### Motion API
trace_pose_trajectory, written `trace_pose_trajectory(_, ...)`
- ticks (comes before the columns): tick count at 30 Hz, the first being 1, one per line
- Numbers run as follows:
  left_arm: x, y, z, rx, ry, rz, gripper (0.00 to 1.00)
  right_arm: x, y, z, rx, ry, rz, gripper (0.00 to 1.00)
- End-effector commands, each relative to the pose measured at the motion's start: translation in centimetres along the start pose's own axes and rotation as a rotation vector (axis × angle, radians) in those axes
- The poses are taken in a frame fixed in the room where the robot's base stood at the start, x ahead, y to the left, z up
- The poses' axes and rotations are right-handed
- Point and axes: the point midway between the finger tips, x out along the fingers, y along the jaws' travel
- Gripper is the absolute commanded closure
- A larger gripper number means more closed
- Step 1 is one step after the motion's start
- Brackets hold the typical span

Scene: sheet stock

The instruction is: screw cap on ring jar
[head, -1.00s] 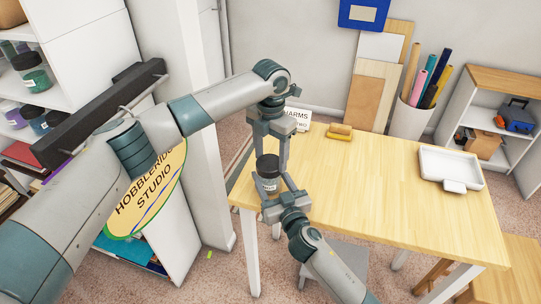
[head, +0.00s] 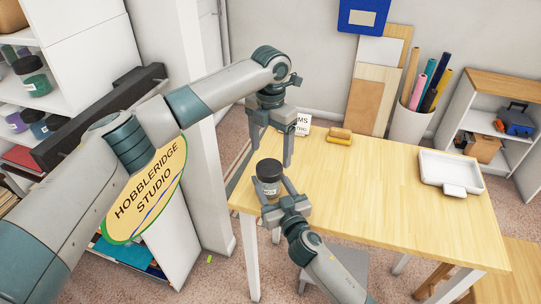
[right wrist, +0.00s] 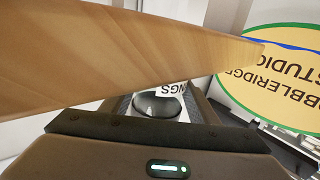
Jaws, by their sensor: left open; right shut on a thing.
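The ring jar (head: 270,188) is a small jar with a pale label and a dark cap (head: 268,169) on its top. It is upright, held off the table's left edge. My right gripper (head: 273,193) is shut on the jar's body from below. The jar also shows between the fingers in the right wrist view (right wrist: 157,104), with part of its label. My left gripper (head: 272,154) points down just above and behind the cap, with its fingers spread and nothing between them. Whether the cap sits fully tight cannot be seen.
The wooden table (head: 390,200) is mostly clear. It carries a white tray (head: 450,172), a yellow-brown block (head: 340,136) and a white sign card (head: 303,124). Shelves with jars (head: 32,76) and an oval studio sign (head: 147,195) stand at the left.

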Motion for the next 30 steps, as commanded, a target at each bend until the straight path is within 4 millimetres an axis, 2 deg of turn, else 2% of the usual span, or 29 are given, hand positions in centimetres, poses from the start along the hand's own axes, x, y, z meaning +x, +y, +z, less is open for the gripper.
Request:
trace_pose_trajectory(17,-0.37,-0.02,-0.03,-0.046,0.001,0.000,0.25,-0.02,-0.01,0.07,0.000,-0.001,0.000,1.00)
trace_pose_trajectory(23,-0.51,0.00,-0.05,-0.204,0.001,0.000,0.25,-0.02,-0.01,0.06,0.000,-0.001,0.000,1.00)
trace_pose_trajectory(30,-0.79,0.00,-0.10,-0.534,0.001,0.000,0.25,-0.02,-0.01,0.06,0.000,-0.001,0.000,1.00)
